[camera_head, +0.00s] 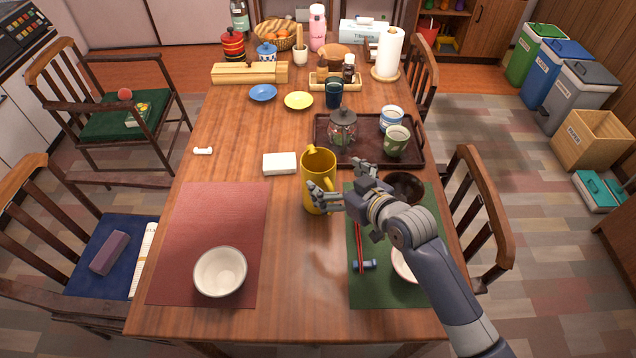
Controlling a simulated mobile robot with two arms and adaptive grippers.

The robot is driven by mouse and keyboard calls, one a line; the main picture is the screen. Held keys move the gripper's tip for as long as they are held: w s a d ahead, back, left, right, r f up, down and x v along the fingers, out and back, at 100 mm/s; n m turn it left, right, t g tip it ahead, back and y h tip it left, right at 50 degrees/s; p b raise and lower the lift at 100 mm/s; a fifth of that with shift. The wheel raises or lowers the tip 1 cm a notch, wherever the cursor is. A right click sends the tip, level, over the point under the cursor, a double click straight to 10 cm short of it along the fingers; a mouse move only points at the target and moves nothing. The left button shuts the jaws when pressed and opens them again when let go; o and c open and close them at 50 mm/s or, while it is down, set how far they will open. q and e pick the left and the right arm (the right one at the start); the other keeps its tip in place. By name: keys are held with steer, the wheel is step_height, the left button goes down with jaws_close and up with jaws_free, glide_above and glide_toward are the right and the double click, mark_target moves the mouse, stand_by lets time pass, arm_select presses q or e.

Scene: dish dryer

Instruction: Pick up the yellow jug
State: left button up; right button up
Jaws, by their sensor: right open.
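The yellow jug (319,168) stands upright on the wooden table near its middle, between the two placemats. Its open top faces up, and its handle is on the right side, partly hidden by my gripper. My right gripper (338,184) reaches in from the right, with its fingers apart close to the jug's right side and handle. I cannot tell whether a finger touches the jug. My left gripper does not show.
A white box (280,164) lies just left of the jug. A brown tray (365,160) with a glass teapot (343,129) and cups is behind it. A dark bowl (405,187) is to the right. A white bowl (220,271) sits on the red placemat (198,222).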

mark_target(311, 163)
steer(key=shift+w+a+f, duration=0.1)
steer(key=shift+w+a, duration=0.1)
steer(key=shift+w, duration=0.1)
steer(key=shift+w+a+f, duration=0.1)
steer(key=shift+w+a, duration=0.05)
steer(key=shift+w, duration=0.05)
steer(key=x, duration=0.4)
steer(key=shift+s+a+r+p, duration=0.1)
steer(key=shift+a+r+p, duration=0.15)
steer(key=shift+a+p, duration=0.05)
steer(key=shift+w+a+f, duration=0.15)
steer(key=shift+w, duration=0.25)
steer(key=shift+c, duration=0.3)
steer(key=c, duration=1.4)
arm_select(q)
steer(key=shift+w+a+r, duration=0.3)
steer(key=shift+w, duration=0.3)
arm_select(e)
steer(key=shift+c, duration=0.4)
